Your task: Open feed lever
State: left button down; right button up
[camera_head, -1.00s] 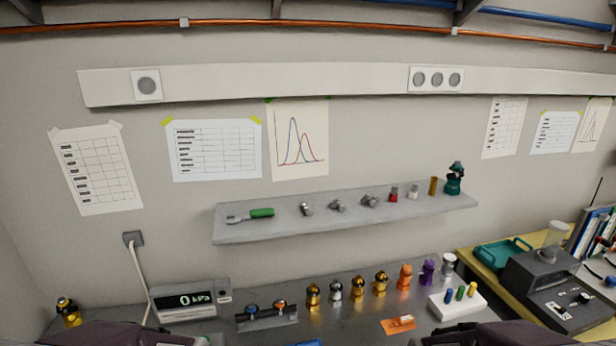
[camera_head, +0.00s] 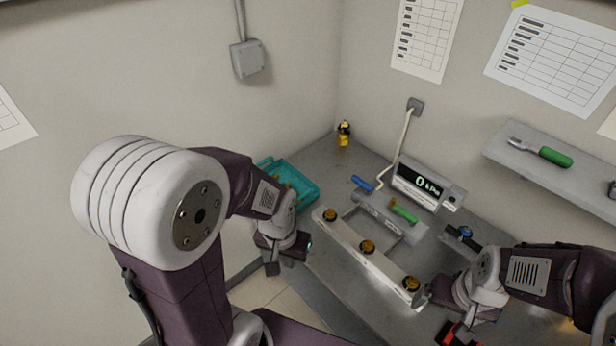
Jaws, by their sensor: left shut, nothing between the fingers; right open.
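A blue handle (camera_head: 362,184) and a green handle (camera_head: 403,212) sit at a grey block (camera_head: 385,218) on the bench, in front of the 0 kPa display. I cannot tell which handle is the feed lever. My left gripper (camera_head: 278,256) is shut and empty, beside the bench's left edge, to the left of the handles and apart from them. My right gripper (camera_head: 452,297) is open over the bench at the lower right, near the right end of a pale bar. Its fingertips are hard to make out.
The pale bar (camera_head: 345,250) with three brass-and-black knobs lies between my grippers. A teal tray (camera_head: 306,184) is behind my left gripper. The kPa display (camera_head: 427,185) stands near the wall. A red and black item (camera_head: 456,334) is at the bottom edge. A shelf (camera_head: 570,178) juts out at right.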

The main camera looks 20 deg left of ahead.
aim_at(368, 189)
jog(key=u, duration=0.2)
jog(key=i+j+z, duration=0.15)
jog(key=j, duration=0.2)
jog(key=i+j+z, duration=0.15)
jog(key=j, duration=0.2)
jog(key=i+j+z, duration=0.15)
jog(key=j, duration=0.25)
jog(key=i+j+z, duration=0.15)
jog(key=j, duration=0.25)
jog(key=i+j+z, duration=0.15)
jog(key=j, duration=0.25)
